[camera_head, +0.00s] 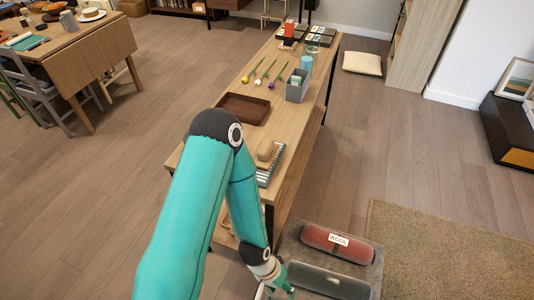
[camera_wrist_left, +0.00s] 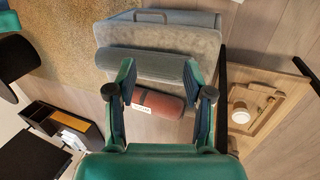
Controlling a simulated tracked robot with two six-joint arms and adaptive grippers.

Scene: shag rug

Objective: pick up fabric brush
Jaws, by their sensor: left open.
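No object is labelled as a fabric brush. A tan, rounded block (camera_head: 266,150) on the long table could be it, but I cannot tell for sure. It rests at the near end of the table, by a grey striped board (camera_head: 270,168). My left gripper (camera_head: 276,284) is low at the bottom of the head view, beside a grey bin. In the left wrist view, my left gripper (camera_wrist_left: 158,78) is open and empty. Its fingers are in front of a dark grey roll (camera_wrist_left: 145,64) and a red roll labelled WOOL (camera_wrist_left: 160,103). My right gripper is not in view.
The long table (camera_head: 222,130) carries a brown tray (camera_head: 243,108), a grey box (camera_head: 297,88) and flowers. A beige rug (camera_head: 430,250) lies right of the bin. The floor between is clear.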

